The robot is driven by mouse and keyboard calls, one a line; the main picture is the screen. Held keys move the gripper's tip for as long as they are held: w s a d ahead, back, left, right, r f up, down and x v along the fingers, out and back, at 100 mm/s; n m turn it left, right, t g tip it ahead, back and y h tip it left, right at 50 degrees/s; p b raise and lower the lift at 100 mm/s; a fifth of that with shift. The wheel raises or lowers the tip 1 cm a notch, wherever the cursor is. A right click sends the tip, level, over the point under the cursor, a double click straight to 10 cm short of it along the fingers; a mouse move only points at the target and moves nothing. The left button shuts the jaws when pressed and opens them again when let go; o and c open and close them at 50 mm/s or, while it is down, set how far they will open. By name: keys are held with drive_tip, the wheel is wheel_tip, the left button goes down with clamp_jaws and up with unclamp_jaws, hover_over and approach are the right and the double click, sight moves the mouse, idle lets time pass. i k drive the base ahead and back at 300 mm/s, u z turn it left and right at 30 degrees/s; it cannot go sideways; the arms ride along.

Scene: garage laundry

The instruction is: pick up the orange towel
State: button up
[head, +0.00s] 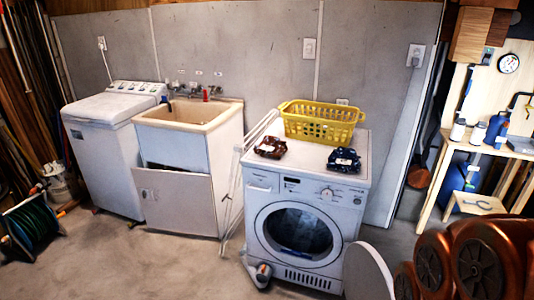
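Two folded cloths lie on the flat top of the front-loading washing machine (300,225) in the head view. The left one (270,147) is dark reddish brown with a pale patch; it is the nearest in colour to an orange towel, and no plainly bright orange cloth shows. The right one (344,160) is dark blue with a pale patch. They lie apart, in front of the yellow basket. My gripper is not in view, and nothing is seen touching either cloth.
A yellow laundry basket (320,123) stands at the back of the machine top. A folded white rack (236,185) leans at its left, beside a sink cabinet (190,160). A top-loading washer (102,150) stands farther left.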

sight(271, 146)
drive_tip(key=u, duration=0.6)
drive_tip(key=i, duration=0.8)
drive_tip(key=u, duration=0.8)
drive_tip(key=i, duration=1.05)
drive_tip(key=z, duration=0.65)
drive_tip(key=i, duration=0.85)
drive_tip(key=z, duration=0.5)
